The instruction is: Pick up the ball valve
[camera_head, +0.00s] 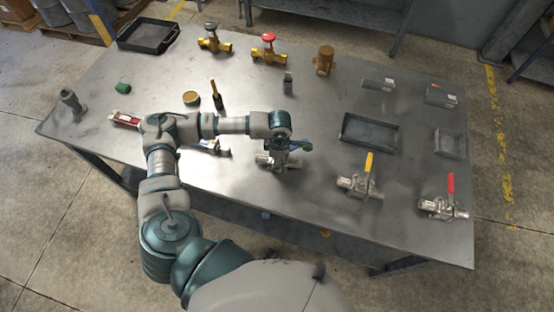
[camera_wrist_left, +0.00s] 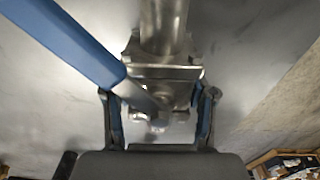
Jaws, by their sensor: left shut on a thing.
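My left gripper (camera_head: 275,152) is over the front middle of the metal table, shut on a silver ball valve (camera_head: 265,161) with a blue lever (camera_head: 299,145). In the left wrist view the two fingers (camera_wrist_left: 158,117) stand on either side of the valve body (camera_wrist_left: 165,72), and the blue lever (camera_wrist_left: 72,42) runs to the upper left. I cannot tell whether the valve touches the table. Two other silver ball valves lie to the right, one with a yellow lever (camera_head: 359,184) and one with a red lever (camera_head: 444,205). My right gripper is not in view.
The metal table (camera_head: 250,215) also holds a black tray (camera_head: 370,132) right of my gripper and another tray (camera_head: 148,35) at the back left. Brass valves with a dark wheel (camera_head: 214,43) and a red wheel (camera_head: 268,52) stand at the back. A red-and-white item (camera_head: 125,119) lies left.

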